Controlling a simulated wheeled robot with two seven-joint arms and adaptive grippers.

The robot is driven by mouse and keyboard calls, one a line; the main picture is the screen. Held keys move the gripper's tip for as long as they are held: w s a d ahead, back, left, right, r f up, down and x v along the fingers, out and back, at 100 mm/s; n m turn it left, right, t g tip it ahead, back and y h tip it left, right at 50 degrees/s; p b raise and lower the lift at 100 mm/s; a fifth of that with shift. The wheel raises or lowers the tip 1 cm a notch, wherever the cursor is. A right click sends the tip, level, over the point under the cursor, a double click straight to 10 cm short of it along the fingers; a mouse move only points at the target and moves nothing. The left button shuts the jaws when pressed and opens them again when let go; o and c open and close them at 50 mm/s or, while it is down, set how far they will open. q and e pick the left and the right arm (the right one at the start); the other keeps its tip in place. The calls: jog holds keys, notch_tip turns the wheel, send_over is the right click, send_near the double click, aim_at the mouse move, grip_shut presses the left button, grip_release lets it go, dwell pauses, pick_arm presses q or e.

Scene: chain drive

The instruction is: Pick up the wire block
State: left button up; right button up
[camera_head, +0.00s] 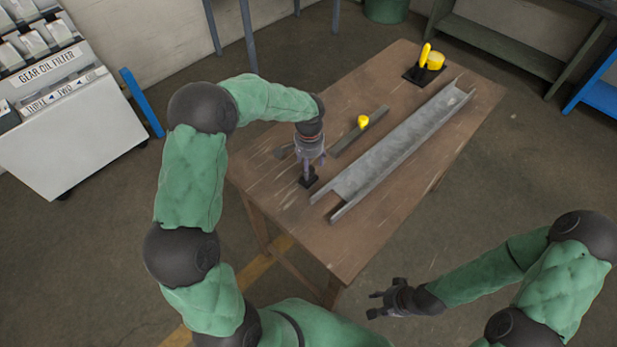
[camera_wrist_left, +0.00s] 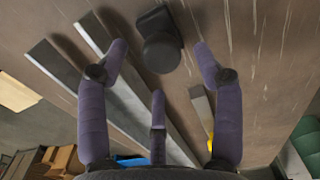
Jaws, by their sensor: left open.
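A small black block (camera_head: 311,182) with a rounded part lies near the left edge of the table; I take it for the wire block but cannot be sure. It also shows in the left wrist view (camera_wrist_left: 160,38), beyond and between my fingertips. My left gripper (camera_head: 310,169) is open and points down just above the block. In the left wrist view its purple fingers (camera_wrist_left: 158,62) are spread with nothing held between them. My right gripper (camera_head: 376,303) is open and empty, off the table's near side.
A long grey metal channel (camera_head: 395,152) lies along the table. Beside it is a flat bar (camera_head: 350,138) with a yellow knob (camera_head: 363,121). A black plate with yellow cylinders (camera_head: 435,61) stands at the far end. A white cabinet (camera_head: 60,125) stands left, off the table.

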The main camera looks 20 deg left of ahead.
pick_arm(q)
notch_tip(320, 180, down, 4)
jog(key=shift+a+f, duration=0.1)
grip_shut()
jog(key=shift+r, duration=0.25)
